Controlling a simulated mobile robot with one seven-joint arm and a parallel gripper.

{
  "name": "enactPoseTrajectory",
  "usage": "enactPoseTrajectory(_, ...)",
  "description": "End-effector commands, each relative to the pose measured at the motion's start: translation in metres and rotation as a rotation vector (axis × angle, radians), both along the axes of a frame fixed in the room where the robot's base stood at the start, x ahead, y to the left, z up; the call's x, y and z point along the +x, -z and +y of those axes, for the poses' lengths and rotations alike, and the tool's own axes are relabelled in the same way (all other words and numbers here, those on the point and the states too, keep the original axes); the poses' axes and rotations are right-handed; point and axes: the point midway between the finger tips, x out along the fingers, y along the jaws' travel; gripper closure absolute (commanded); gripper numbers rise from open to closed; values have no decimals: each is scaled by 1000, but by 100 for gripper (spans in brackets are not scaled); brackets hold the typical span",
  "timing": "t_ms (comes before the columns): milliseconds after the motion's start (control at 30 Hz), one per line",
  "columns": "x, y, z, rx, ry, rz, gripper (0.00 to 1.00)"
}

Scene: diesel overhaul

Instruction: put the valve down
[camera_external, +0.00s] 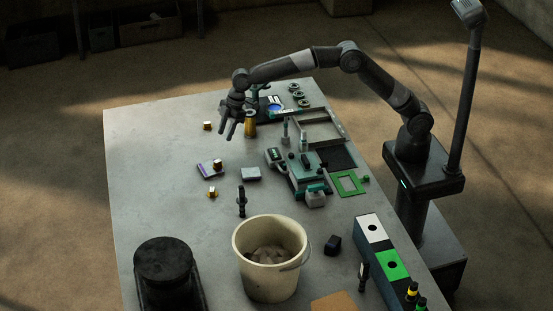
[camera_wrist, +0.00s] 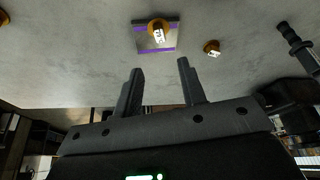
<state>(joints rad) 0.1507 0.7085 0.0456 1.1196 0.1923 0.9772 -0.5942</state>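My gripper (camera_external: 226,135) is above the far part of the grey table, fingers pointing down. In the wrist view its two fingers (camera_wrist: 160,66) are wide apart with nothing between them. No valve is seen in its grasp, and I cannot tell for certain which object is the valve. A small brass-coloured piece with a white label (camera_external: 217,163) sits on a purple-edged plate (camera_external: 205,173); the piece (camera_wrist: 157,31) and plate (camera_wrist: 143,44) also show ahead of the fingers in the wrist view. Another labelled brass piece (camera_external: 212,191) lies beside the plate.
A third brass piece (camera_external: 207,125) lies further back. A brass cylinder (camera_external: 250,128) stands close to my gripper. The table's left side is clear.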

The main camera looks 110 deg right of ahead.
Motion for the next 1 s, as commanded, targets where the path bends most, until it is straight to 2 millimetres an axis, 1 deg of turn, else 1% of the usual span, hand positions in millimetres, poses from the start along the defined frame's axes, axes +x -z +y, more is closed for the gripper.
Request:
enactPoseTrajectory(167, -3, -7, 0, 0, 1, 0, 62)
enactPoseTrajectory(233, -8, -13, 1, -1, 4, -2, 62)
enactPoseTrajectory(267, -11, -18, 2, -2, 6, -3, 62)
enactPoseTrajectory(367, -31, -39, 8, -5, 21, -7, 62)
enactPoseTrajectory(467, -61, -66, 16, -9, 47, -12, 62)
enactPoseTrajectory(500, -75, -77, 19, -12, 58, -14, 62)
enactPoseTrajectory(567, -96, -91, 24, -14, 73, -17, 62)
enactPoseTrajectory(600, -111, -99, 27, -14, 85, -18, 62)
enactPoseTrajectory(667, -133, -111, 31, -16, 101, -21, 62)
enactPoseTrajectory(700, -149, -118, 33, -18, 112, -23, 62)
enactPoseTrajectory(767, -172, -128, 37, -19, 130, -25, 62)
enactPoseTrajectory(800, -188, -133, 39, -19, 141, -27, 62)
enactPoseTrajectory(833, -200, -137, 41, -19, 150, -29, 62)
enactPoseTrajectory(967, -253, -148, 47, -19, 186, -39, 62)
enactPoseTrajectory(1000, -269, -150, 48, -19, 198, -43, 62)
